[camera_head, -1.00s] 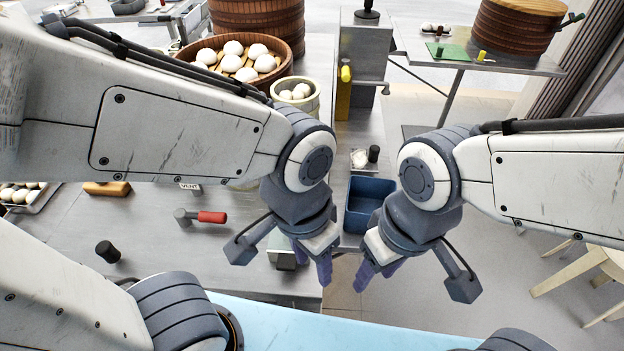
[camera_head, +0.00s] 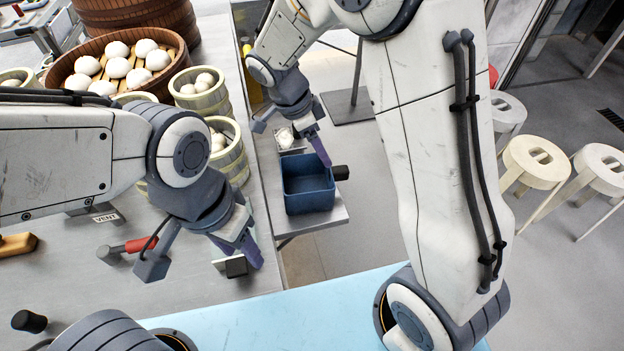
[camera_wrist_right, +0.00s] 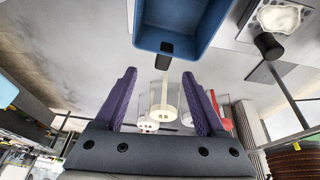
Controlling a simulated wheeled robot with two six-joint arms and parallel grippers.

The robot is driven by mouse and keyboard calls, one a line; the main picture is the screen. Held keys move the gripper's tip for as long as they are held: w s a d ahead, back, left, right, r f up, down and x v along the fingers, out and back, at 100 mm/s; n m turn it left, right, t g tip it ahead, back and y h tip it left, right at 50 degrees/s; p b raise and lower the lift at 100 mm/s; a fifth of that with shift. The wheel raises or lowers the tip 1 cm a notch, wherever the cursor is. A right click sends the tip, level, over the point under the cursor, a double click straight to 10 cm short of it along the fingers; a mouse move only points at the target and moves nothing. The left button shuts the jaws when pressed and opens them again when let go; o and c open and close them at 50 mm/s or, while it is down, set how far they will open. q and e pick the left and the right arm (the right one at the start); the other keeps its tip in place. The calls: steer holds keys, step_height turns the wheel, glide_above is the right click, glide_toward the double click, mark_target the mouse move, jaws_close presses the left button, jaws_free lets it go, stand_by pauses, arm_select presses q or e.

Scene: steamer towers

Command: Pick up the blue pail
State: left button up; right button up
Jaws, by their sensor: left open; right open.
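The blue pail (camera_head: 308,192) is an open rectangular tub standing on a grey shelf, right of the main counter. A black grip (camera_head: 341,172) sticks out from its right side. My right gripper (camera_head: 320,150) is just above and behind the pail, fingers pointing down toward the grip. In the right wrist view, the pail (camera_wrist_right: 182,22) and its black grip (camera_wrist_right: 181,50) lie beyond the purple fingers (camera_wrist_right: 160,75), which are apart with nothing between them. My left gripper (camera_head: 246,250) is open over the counter's front right, near a small dark block.
A small tray (camera_head: 288,138) with white contents sits behind the pail. Bamboo steamers (camera_head: 201,98) with white buns stand on the counter (camera_head: 160,240) at left. A red-handled tool (camera_head: 138,245) lies near my left gripper. Pale stools (camera_head: 535,160) stand on open floor at right.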

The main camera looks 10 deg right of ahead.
mark_target(336, 169)
steer(key=shift+m, duration=0.8)
steer(key=x, duration=0.4)
steer(key=w+d+x, duration=0.1)
steer(key=x, duration=0.1)
steer(key=shift+r, duration=0.1)
steer(key=shift+d+f+p, duration=0.15)
steer(key=shift+f+p, duration=0.3)
steer(key=shift+f, duration=0.1)
steer(key=p+x, duration=0.1)
steer(key=x, duration=0.3)
steer(key=shift+d+f, duration=0.1)
steer(key=shift+f, duration=0.05)
jaws_close()
